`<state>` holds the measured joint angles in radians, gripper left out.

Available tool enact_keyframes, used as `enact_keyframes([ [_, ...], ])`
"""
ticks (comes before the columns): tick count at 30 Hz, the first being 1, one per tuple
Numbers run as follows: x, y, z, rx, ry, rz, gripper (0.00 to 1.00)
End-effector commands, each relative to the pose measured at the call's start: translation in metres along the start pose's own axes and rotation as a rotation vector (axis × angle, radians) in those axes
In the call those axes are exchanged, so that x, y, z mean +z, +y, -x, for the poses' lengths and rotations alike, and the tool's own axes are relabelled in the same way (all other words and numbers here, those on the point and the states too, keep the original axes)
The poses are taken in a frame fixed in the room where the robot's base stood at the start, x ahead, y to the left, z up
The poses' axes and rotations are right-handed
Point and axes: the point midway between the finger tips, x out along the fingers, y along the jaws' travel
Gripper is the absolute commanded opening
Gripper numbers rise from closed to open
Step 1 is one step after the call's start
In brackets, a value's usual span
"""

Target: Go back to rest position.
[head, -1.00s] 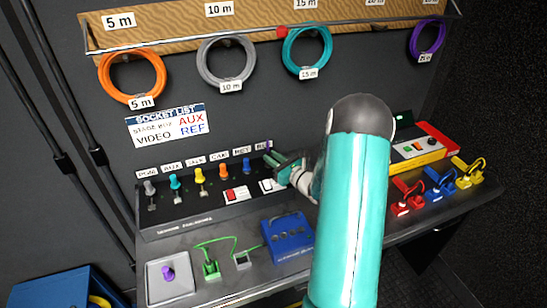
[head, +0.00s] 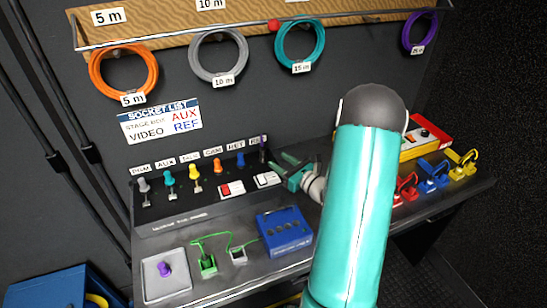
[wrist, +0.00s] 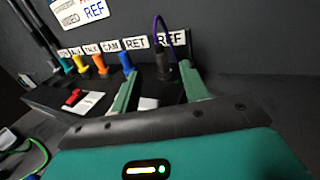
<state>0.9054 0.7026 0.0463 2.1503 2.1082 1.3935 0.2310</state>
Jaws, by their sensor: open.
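My gripper (head: 284,163) is open and empty at the right end of the black socket panel (head: 190,215), in front of the REF socket. In the wrist view its two green fingers (wrist: 158,88) stand apart. A dark plug (wrist: 165,66) with a purple cable sits upright at the REF label (wrist: 171,38), beyond the fingertips and apart from them as far as I can see. In the head view this plug (head: 263,152) shows just left of the fingertips. My teal arm hides part of the table's right side.
A blue box (head: 285,232) and a grey plate with a purple knob (head: 165,269) lie on the table front. Red, blue (head: 434,177) and yellow clamps stand at right. Coiled cables (head: 302,45) hang on the wall above. A green cable (head: 207,262) lies on the table.

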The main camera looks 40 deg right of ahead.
Motion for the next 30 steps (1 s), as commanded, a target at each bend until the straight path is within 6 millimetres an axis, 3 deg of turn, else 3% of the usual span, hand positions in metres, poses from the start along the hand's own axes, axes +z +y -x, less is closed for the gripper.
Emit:
enact_keyframes([
  [4,0.000,0.000,0.008,-0.001,0.001,-0.001,0.45],
  [23,0.003,0.005,0.006,0.016,0.002,0.009,0.45],
  [26,0.016,0.023,-0.002,0.084,0.010,0.049,0.45],
  [30,0.048,0.079,-0.015,0.284,0.039,0.179,0.45],
])
